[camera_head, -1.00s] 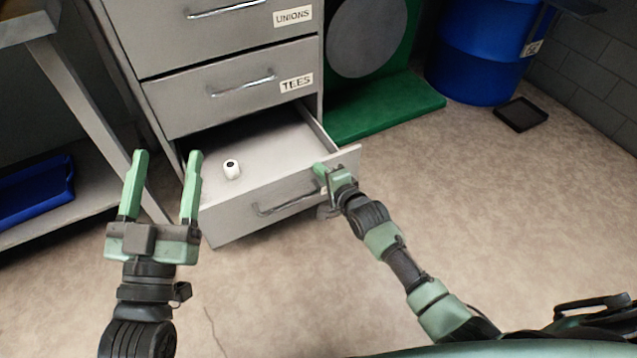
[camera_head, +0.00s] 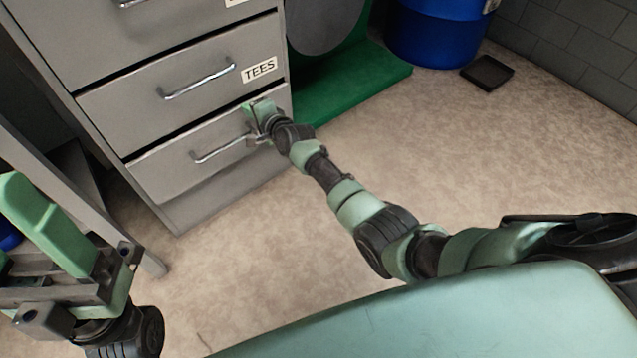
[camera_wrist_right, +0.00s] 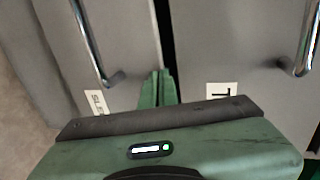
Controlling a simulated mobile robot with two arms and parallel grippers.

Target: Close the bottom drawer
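The bottom drawer (camera_head: 185,170) is the lowest grey front with a bar handle, below the drawer labelled TEES (camera_head: 165,95). In the head view its front looks flush or nearly flush with the cabinet, and its inside is hidden. My right gripper (camera_head: 256,110) is at the upper right of this front, apparently touching it. In the right wrist view its fingers (camera_wrist_right: 158,85) are together and empty, beside the dark gap between the two drawer fronts. My left gripper (camera_head: 45,235) is at the left edge, partly cut off, with its fingers apart and nothing seen between them.
A grey table leg (camera_head: 75,205) stands left of the cabinet, close to my left gripper. A green base (camera_head: 350,85), a blue barrel (camera_head: 435,35) and a black tray (camera_head: 487,72) are to the right. The floor (camera_head: 480,150) in front is clear.

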